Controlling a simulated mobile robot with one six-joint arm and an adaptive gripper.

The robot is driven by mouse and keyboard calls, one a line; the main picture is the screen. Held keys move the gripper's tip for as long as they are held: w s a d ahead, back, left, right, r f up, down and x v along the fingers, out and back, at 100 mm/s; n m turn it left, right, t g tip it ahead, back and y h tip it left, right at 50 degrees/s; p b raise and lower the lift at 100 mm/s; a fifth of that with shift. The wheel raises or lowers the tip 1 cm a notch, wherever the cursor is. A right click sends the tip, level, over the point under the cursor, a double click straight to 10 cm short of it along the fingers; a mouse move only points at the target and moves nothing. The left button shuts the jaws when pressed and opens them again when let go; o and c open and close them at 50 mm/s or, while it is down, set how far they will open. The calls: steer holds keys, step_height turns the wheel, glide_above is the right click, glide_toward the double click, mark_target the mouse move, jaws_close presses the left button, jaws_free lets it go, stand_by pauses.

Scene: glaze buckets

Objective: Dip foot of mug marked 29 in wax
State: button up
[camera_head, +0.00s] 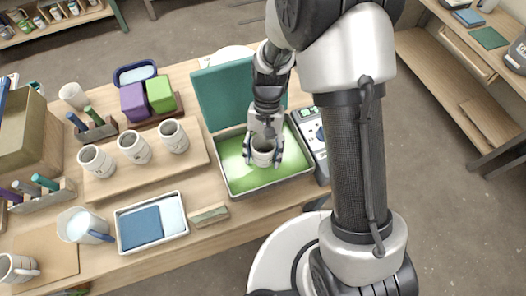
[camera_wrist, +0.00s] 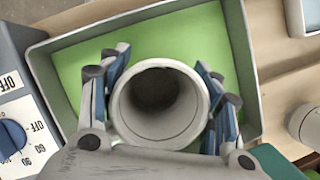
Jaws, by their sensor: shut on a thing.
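My gripper (camera_head: 264,145) is shut on a pale grey mug (camera_head: 263,158), its fingers on either side of the wall. In the wrist view the mug (camera_wrist: 160,103) looks upright, with its open mouth facing the camera and a dark inside. I cannot read a number on it. The mug is within the outline of a grey rectangular pan (camera_head: 232,191) of smooth green wax (camera_head: 240,178); the pan's rim also shows in the wrist view (camera_wrist: 245,75). The mug's foot is hidden, so I cannot tell whether it touches the wax.
A teal lid (camera_head: 213,98) stands up behind the pan. A control box with a blue dial (camera_wrist: 13,135) adjoins it. Three similar mugs (camera_head: 134,147) stand on a wooden board (camera_head: 150,170) to the left.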

steer(key=shift+f+b, duration=0.5)
steer(key=shift+f, duration=0.35)
stand_by(1.1)
steer(key=shift+r+p, duration=1)
steer(key=shift+r, duration=0.15)
stand_by(0.8)
step_height(320, 180, up, 7)
steer(key=p, duration=0.6)
steer(key=shift+r, duration=0.2)
stand_by(0.3)
